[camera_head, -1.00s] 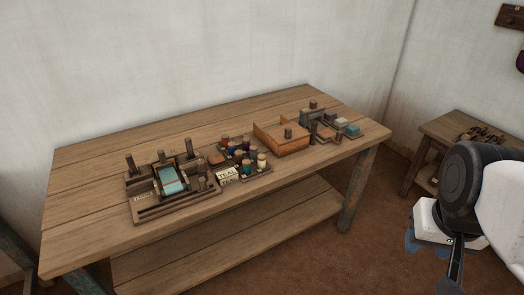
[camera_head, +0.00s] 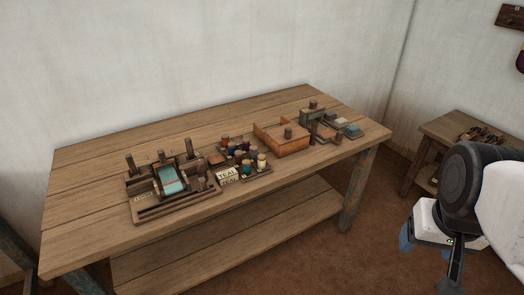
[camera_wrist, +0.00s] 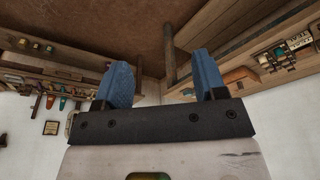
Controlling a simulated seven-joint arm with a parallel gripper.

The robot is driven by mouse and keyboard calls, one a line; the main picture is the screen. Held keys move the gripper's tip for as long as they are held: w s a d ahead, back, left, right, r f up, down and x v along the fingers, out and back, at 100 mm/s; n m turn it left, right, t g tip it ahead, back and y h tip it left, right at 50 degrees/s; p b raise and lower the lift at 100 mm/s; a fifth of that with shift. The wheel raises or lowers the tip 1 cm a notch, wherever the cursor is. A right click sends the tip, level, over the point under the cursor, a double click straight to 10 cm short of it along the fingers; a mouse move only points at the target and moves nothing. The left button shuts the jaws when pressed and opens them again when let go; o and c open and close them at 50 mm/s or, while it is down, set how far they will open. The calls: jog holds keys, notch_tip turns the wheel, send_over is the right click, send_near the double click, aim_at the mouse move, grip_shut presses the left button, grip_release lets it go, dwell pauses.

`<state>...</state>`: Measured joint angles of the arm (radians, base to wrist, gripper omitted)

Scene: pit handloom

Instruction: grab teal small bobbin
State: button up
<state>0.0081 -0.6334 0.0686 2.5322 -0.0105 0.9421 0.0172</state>
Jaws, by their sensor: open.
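A tray (camera_head: 262,174) of several small bobbins (camera_head: 243,154) in mixed colours stands near the front middle of the table in the head view. The bobbins are too small there to single out the teal one surely. A card reading TEAL (camera_head: 227,174) stands at the tray's left front. The wrist view shows a TEAL card (camera_wrist: 299,41) at the upper right, with small bobbins (camera_wrist: 277,54) beside it. My gripper (camera_wrist: 163,78) is open and empty, its two blue fingers apart. It is well away from the bobbins, beyond the table's right end.
The wooden table (camera_head: 90,222) also holds a wooden stand with a teal-wound piece (camera_head: 170,180), an orange-brown box (camera_head: 284,145) and blocks at its right end. A small side table (camera_head: 448,125) stands at the right. Open floor (camera_head: 385,215) lies between the tables.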

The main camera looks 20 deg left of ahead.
jog(key=w+a+r+m, duration=0.1)
jog(key=w+a+m, duration=0.15)
jog(key=w, duration=0.45)
jog(key=w+a+r+m, duration=0.1)
jog(key=w+a, duration=0.3)
jog(key=w, duration=0.4)
jog(key=m+g, duration=0.3)
jog(key=m, duration=0.5)
send_over(247, 162)
jog(key=f, duration=2)
jog(key=shift+d+f, duration=0.2)
jog(key=shift+f, duration=0.05)
jog(key=shift+w+a+f, duration=0.1)
jog(key=shift+a+f, duration=0.1)
jog(key=shift+a, duration=0.1)
jog(key=shift+f, duration=0.1)
jog(key=shift+f, duration=1.2)
jog(key=shift+f, duration=0.1)
